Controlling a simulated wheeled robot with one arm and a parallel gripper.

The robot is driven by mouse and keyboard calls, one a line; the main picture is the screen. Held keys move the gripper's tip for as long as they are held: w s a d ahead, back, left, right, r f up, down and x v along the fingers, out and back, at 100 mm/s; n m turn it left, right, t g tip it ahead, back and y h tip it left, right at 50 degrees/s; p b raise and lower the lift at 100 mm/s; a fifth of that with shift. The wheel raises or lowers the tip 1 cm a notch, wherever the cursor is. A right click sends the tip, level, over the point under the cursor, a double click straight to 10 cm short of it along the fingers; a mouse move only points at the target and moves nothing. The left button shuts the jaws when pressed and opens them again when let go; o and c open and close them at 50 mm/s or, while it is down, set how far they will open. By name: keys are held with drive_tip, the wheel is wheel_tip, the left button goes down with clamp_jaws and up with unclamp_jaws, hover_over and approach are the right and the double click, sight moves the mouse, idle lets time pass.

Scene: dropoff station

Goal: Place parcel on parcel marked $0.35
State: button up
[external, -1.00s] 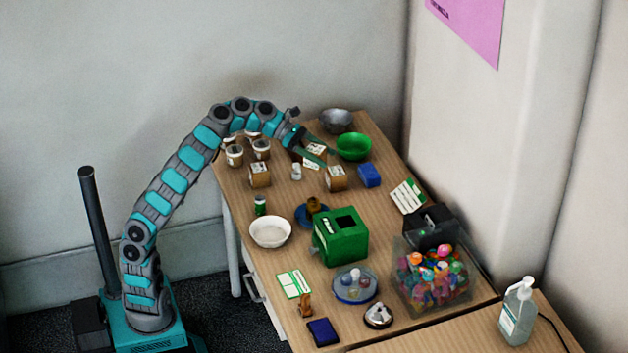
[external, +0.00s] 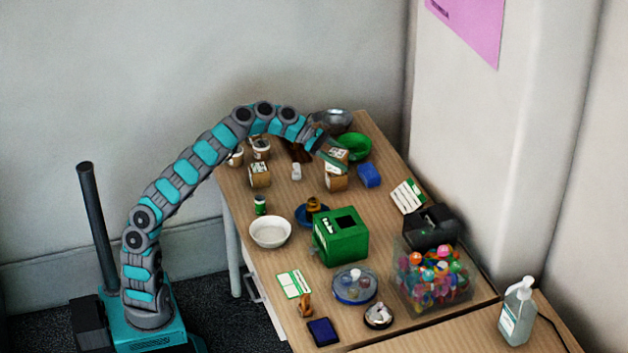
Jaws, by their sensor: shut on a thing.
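My gripper (external: 332,158) is shut on a small brown parcel with a white label (external: 339,155). The held parcel appears directly above another brown parcel (external: 335,182) that stands on the table. Whether the two touch cannot be told from this angle. A further brown parcel with a white label (external: 259,174) stands apart to the left. The markings on the labels are too small to read, so I cannot tell which parcel bears $0.35.
A blue block (external: 369,176) and a green bowl (external: 357,147) stand close to the right of the held parcel. A grey bowl (external: 334,120) is behind. A small white item (external: 296,172) stands between the parcels. Cups (external: 261,149) are at the back left.

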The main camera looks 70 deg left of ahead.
drive_tip(key=shift+f, duration=0.2)
drive_tip(key=shift+f, duration=0.15)
drive_tip(key=o, duration=1.4)
drive_tip(key=shift+r, duration=0.2)
drive_tip(key=b+v, duration=0.1)
drive_tip(key=v, duration=1.1)
drive_tip(key=shift+f, duration=0.1)
